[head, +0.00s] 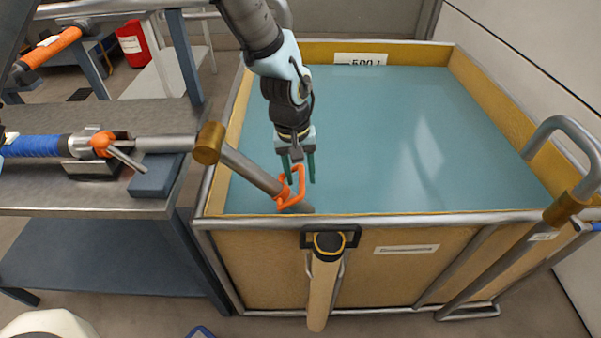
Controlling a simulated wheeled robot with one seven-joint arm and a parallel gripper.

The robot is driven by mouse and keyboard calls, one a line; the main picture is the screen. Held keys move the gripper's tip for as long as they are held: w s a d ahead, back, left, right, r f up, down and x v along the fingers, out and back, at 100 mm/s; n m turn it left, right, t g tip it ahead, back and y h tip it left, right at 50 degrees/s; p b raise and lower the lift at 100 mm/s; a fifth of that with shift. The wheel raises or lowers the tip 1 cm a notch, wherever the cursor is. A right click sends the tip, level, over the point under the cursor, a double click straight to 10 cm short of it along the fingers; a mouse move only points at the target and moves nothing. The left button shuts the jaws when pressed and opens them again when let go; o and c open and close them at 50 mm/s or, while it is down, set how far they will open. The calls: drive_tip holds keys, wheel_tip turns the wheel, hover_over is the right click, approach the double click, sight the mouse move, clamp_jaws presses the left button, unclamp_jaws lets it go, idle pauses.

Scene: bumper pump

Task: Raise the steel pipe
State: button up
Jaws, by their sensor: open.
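A grey steel pipe (250,170) slants down to the right from a brass joint (209,143), over the left wall of a tank. Its lower end lies at the teal surface (400,140) inside the tank, near the front left corner. An orange handle (284,199) is fixed near that lower end. My gripper (299,181) points down at the handle, with its two green fingers apart and open. The upper part of the handle shows between the fingers. I cannot tell whether they touch it.
The tank has yellowish walls (260,262) and a metal rim. A workbench (50,190) with a blue-wrapped pipe and an orange clamp (103,143) stands close on the left. A tan cylinder (323,290) hangs on the tank's front. Another pipe with a brass collar (563,208) stands at right.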

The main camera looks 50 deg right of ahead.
clamp_jaws()
idle(0.4)
idle(1.1)
